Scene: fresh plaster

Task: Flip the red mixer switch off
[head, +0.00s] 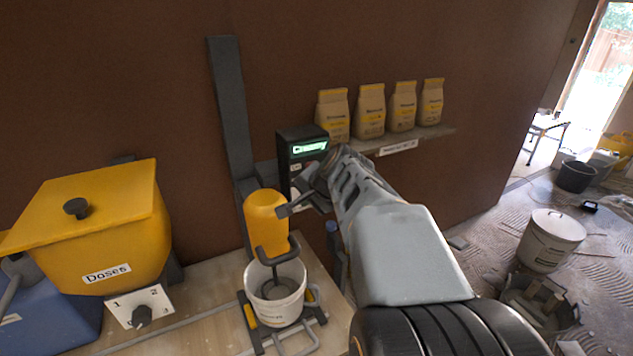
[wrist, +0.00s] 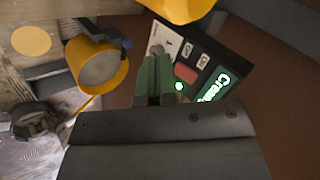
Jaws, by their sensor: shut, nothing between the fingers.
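The red mixer switch (wrist: 186,73) is on the face of a dark control box (head: 290,143). In the wrist view it sits between a lit green lamp (wrist: 179,86) and small white labels. The box's lit green display (head: 309,147) reads "Creamy" and also shows in the wrist view (wrist: 215,86). My gripper (head: 291,207) is shut and empty in front of the box's lower part. In the wrist view its closed fingers (wrist: 156,62) are just left of the switch; I cannot tell whether they touch it.
The yellow mixer (head: 264,218) stands over a white bucket (head: 263,312) left of my gripper. Several paper bags (head: 370,110) stand on a shelf (head: 425,136) behind. Buckets (head: 548,242) stand on the floor at right.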

